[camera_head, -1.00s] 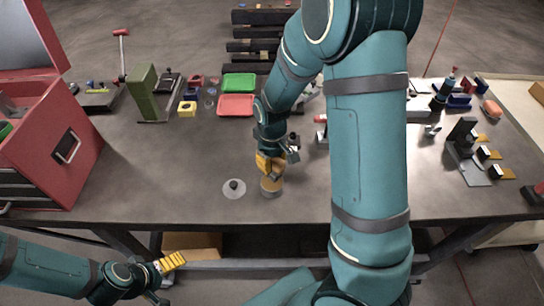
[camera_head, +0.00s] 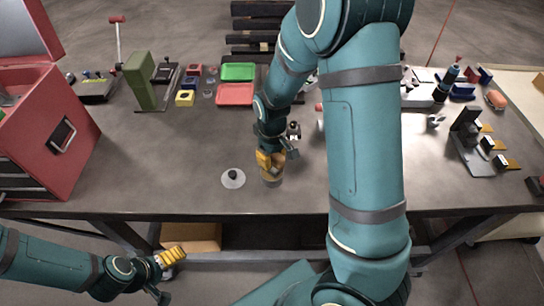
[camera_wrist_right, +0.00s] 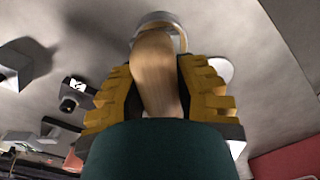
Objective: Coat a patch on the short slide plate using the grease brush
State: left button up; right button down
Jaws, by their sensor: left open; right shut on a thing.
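My right gripper (camera_head: 271,164) is shut on the wooden handle of the grease brush (camera_wrist_right: 158,75). The brush points down into or over a small round pot (camera_head: 272,180) near the bench's front edge; the pot's rim (camera_wrist_right: 158,18) also shows in the right wrist view. The bristles are hidden, so I cannot tell how deep they sit. A round pale lid with a black knob (camera_head: 233,178) lies just left of the pot. My left gripper (camera_head: 173,256) is open and empty, in front of the bench and below its top. I cannot tell which item is the short slide plate.
A red toolbox (camera_head: 50,150) fills the bench's left end. Green (camera_head: 238,72) and red (camera_head: 235,95) trays and a green upright block (camera_head: 139,80) stand behind. A dark bracket on a plate (camera_head: 467,135) stands at right. The bench's left middle is clear.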

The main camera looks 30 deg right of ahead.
jog(key=shift+f+b, duration=0.45)
jog(key=shift+f, duration=0.1)
dwell(1.4)
jog(key=shift+r, duration=0.1)
jog(key=shift+r+p, duration=1.9)
jog(key=shift+r, duration=1.55)
